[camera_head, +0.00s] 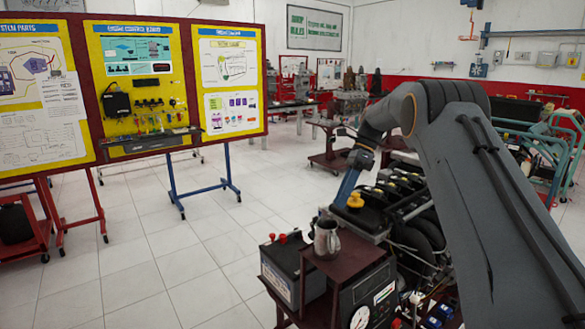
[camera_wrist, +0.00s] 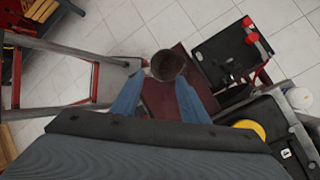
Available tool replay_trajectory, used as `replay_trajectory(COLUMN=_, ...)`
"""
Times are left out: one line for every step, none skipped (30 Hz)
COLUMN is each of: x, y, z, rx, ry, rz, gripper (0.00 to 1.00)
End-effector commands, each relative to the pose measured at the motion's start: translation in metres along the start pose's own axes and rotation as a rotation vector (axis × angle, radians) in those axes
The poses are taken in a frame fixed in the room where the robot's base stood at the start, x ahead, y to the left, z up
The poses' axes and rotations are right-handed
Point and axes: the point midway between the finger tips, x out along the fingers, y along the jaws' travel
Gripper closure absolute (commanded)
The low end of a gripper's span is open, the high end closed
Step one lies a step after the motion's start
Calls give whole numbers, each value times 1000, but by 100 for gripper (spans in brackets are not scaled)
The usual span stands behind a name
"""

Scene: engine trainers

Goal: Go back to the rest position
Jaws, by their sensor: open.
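My gripper (camera_head: 348,186) is at the end of my raised arm, above the engine trainer and beside the metal mug. In the wrist view its two blue fingers (camera_wrist: 158,95) are spread apart with nothing between them. The metal mug (camera_head: 327,240) stands upright on a dark red stand (camera_head: 345,258). In the wrist view the mug (camera_wrist: 168,65) shows from above, just past the fingertips and apart from them.
A black battery (camera_head: 283,272) with red terminals is left of the stand. The engine trainer (camera_head: 405,195), with a yellow cap (camera_head: 355,200), is close to my gripper. Yellow display boards (camera_head: 140,75) stand at the left. The tiled floor (camera_head: 170,255) between is clear.

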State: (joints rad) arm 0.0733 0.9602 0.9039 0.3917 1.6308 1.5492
Motion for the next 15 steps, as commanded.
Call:
replay_trajectory(x=0, y=2, z=1, rx=-16, ry=6, rz=-6, gripper=60)
replay_trajectory(x=1, y=3, z=1, rx=-27, ry=9, rz=-9, gripper=60)
replay_trajectory(x=2, y=5, z=1, rx=-41, ry=15, rz=-16, gripper=60)
replay_trajectory(x=2, y=6, z=0, rx=-53, ry=19, rz=-21, gripper=60)
replay_trajectory(x=3, y=7, z=0, rx=-65, ry=23, rz=-26, gripper=60)
replay_trajectory(x=4, y=9, z=-1, rx=-83, ry=29, rz=-33, gripper=60)
replay_trajectory(x=4, y=11, z=-2, rx=-97, ry=34, rz=-39, gripper=60)
replay_trajectory(x=5, y=12, z=-3, rx=-113, ry=39, rz=-46, gripper=60)
replay_trajectory(x=6, y=15, z=-4, rx=-135, ry=48, rz=-53, gripper=60)
replay_trajectory(x=6, y=17, z=-5, rx=-153, ry=55, rz=-62, gripper=60)
replay_trajectory(x=7, y=20, z=-7, rx=-172, ry=63, rz=-67, gripper=60)
replay_trajectory(x=8, y=23, z=-8, rx=-200, ry=73, rz=-77, gripper=60)
replay_trajectory(x=10, y=26, z=-10, rx=-221, ry=82, rz=-85, gripper=60)
replay_trajectory(x=10, y=30, z=-11, rx=-244, ry=92, rz=-93, gripper=60)
replay_trajectory(x=12, y=35, z=-14, rx=-280, ry=108, rz=-103, gripper=60)
